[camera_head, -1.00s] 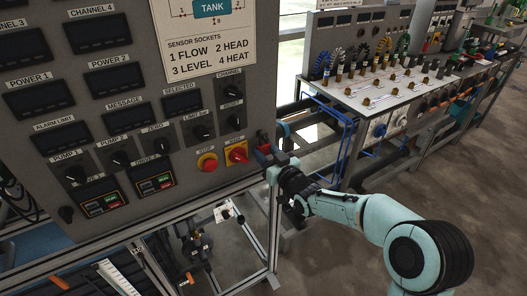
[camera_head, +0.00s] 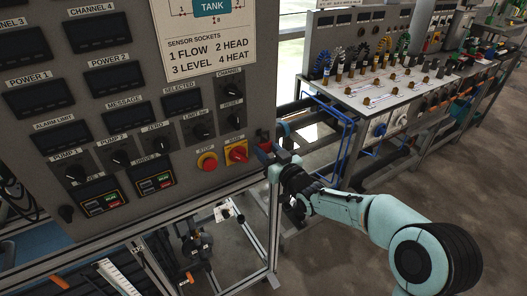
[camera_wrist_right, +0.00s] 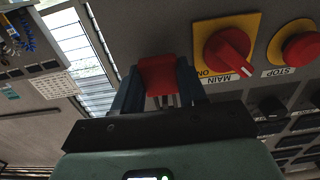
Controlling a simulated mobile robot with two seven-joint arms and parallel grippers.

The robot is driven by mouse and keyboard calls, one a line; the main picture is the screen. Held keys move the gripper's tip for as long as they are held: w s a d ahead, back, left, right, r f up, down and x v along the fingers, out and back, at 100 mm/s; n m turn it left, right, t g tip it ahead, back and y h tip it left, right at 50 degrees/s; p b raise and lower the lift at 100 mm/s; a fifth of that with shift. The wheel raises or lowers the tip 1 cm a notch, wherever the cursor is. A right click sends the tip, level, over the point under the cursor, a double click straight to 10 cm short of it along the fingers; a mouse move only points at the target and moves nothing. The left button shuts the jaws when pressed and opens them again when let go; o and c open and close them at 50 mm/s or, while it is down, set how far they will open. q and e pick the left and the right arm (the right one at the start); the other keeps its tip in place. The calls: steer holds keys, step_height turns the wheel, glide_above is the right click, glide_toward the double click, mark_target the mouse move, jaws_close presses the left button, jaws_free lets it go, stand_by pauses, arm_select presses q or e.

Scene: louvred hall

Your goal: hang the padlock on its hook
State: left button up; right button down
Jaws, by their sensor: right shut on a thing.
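My right gripper (camera_head: 267,152) is at the right edge of the grey control panel, just right of the red main switch (camera_head: 236,152). In the right wrist view its two dark fingers (camera_wrist_right: 159,85) are shut on the red padlock (camera_wrist_right: 160,72), one on each side of it. In the head view a small red part of the padlock (camera_head: 264,137) shows just above the fingers. The padlock's shackle is hardly visible, and I cannot make out the hook. My left gripper is not in view.
The red stop button (camera_head: 207,161) sits left of the main switch on its yellow plate. Knobs and displays cover the panel (camera_head: 240,110). A bench (camera_head: 385,95) with cables stands behind to the right. The floor (camera_head: 470,190) at right is open.

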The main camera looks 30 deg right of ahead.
steer(key=shift+s+f, duration=0.1)
steer(key=shift+s, duration=0.2)
steer(key=s+b, duration=0.2)
steer(key=s, duration=0.6)
steer(key=shift+d+b, duration=0.3)
steer(key=shift+b, duration=0.05)
steer(key=shift+w, duration=0.1)
